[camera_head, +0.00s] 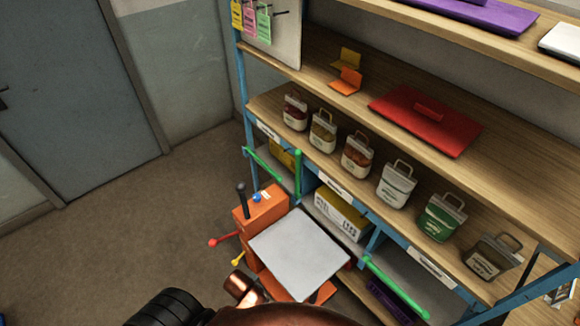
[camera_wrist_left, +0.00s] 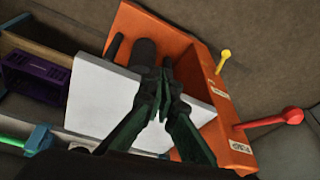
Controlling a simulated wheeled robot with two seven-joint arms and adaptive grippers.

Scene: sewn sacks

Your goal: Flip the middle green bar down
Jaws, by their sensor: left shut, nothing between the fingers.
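The middle green bar (camera_head: 298,173) stands upright at the front of the lower shelf bay. A left green bar (camera_head: 265,166) and a right green bar (camera_head: 395,287) lie lengthwise across the fronts of their bays. My left gripper (camera_wrist_left: 166,75) is shut and empty in the left wrist view. It shows in front of the orange lift cart (camera_wrist_left: 215,75) and its pale platform (camera_wrist_left: 92,95). Part of a green bar (camera_wrist_left: 12,141) shows at that view's left edge; I cannot tell which one. My right gripper is not in view.
The orange cart (camera_head: 262,212) with its grey platform (camera_head: 298,253) stands close before the middle bay. Its red lever (camera_head: 222,240) sticks out to the left. Several small sacks line the shelf (camera_head: 350,185) above the bars. Floor (camera_head: 110,235) is clear at left.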

